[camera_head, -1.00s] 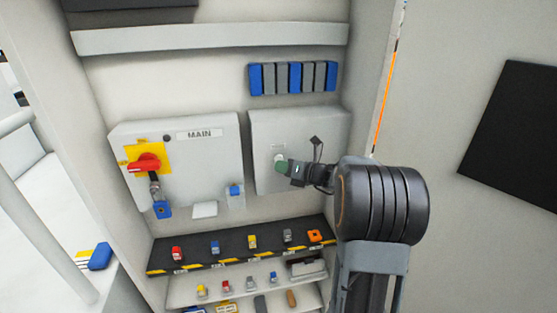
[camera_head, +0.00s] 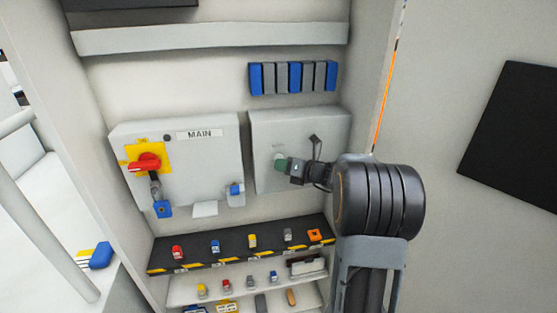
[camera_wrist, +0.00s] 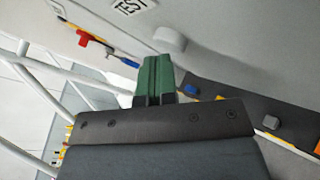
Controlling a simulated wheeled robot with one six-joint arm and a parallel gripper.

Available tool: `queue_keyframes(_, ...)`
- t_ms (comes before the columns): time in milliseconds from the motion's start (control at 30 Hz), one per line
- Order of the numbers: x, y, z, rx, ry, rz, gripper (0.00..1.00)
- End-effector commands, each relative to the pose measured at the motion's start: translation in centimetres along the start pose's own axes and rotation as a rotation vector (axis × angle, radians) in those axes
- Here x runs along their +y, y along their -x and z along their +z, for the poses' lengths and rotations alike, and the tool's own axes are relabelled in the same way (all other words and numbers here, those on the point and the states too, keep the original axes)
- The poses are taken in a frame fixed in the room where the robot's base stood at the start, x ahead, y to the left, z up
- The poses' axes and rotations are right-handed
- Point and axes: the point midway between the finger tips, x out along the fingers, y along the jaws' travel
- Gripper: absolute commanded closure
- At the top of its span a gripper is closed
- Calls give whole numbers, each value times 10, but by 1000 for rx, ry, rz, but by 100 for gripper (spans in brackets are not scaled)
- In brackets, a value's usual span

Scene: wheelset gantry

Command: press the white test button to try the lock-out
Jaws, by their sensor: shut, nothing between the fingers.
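The white test button (camera_wrist: 170,40) is a round knob on the grey panel, beside a TEST label (camera_wrist: 130,5) in the wrist view. The MAIN box (camera_head: 200,165) to the left has a red handle (camera_head: 146,162) on a yellow plate. A padlock with a blue body (camera_head: 163,209) hangs below the handle.
A dark shelf (camera_head: 200,258) below the boxes holds several small coloured padlocks, with more items on the shelf under it. A row of blue and grey blocks (camera_head: 293,78) is above the right box. The cabinet's right wall is close to my arm.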

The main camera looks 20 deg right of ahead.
Motion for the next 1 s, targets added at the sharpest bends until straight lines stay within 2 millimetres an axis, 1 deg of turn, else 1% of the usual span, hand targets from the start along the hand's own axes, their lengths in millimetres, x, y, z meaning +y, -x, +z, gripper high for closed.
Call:
queue_keyframes(567, -1, -2, 2, -1, 0, 0, 100)
queue_keyframes(1000, 7, 9, -6, 0, 0, 0, 100)
